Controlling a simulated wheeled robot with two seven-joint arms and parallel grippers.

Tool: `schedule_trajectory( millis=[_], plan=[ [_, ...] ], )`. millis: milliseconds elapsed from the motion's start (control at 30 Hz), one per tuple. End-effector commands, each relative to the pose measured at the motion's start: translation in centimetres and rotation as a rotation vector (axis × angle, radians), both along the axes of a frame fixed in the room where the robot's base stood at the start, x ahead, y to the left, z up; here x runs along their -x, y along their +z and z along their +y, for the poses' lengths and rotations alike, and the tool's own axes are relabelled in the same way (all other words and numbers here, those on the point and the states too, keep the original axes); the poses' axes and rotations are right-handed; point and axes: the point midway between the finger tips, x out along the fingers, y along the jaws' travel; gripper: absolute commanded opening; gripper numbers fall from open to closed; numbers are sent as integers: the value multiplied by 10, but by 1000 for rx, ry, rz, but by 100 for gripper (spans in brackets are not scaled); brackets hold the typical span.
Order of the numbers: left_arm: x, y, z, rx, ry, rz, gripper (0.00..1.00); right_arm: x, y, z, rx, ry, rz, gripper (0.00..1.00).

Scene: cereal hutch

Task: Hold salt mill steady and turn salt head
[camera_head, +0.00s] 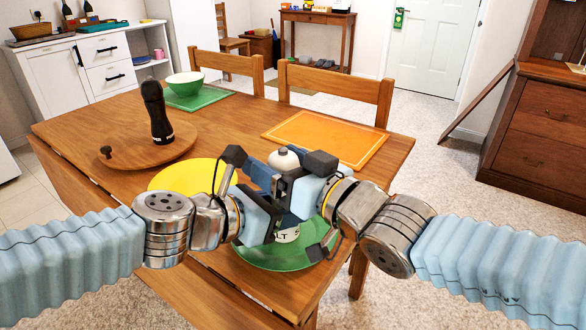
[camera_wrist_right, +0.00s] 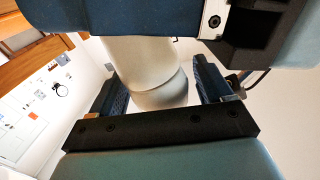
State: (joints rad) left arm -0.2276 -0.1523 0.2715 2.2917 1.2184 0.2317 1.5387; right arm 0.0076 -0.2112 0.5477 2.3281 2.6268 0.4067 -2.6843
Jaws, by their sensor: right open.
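The white salt mill (camera_head: 285,236) stands over the green round mat (camera_head: 262,256), with part of its "SALT" lettering showing low down. Its pale rounded head (camera_head: 284,159) shows above my grippers, which hide most of its body. My right gripper (camera_head: 305,172) is at the upper part of the mill. In the right wrist view its fingers (camera_wrist_right: 160,88) are open, one on each side of the mill's head (camera_wrist_right: 162,92). My left gripper (camera_head: 262,195) is close against the mill, below the right one. Its fingertips are hidden, so I cannot tell its grip.
A black mill (camera_head: 157,112) stands on a round wooden board (camera_head: 135,148) with a small dark knob. A yellow round mat (camera_head: 185,176), an orange mat (camera_head: 330,138) and a green bowl (camera_head: 186,83) are on the table. Two chairs stand at the far side.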

Motion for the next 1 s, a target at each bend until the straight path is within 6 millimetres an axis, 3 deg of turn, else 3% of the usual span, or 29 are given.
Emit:
schedule_trajectory(
  millis=[500,700,1000],
  plan=[
    [0,-3,0,-2,0,3,4,73,1,-66,0,-1,-6,79],
    [0,-2,0,-2,0,3,4,85,0,-77,-1,-1,-3,79],
    [0,-2,0,-2,0,3,4,87,0,-78,0,0,-1,79]
  ],
)
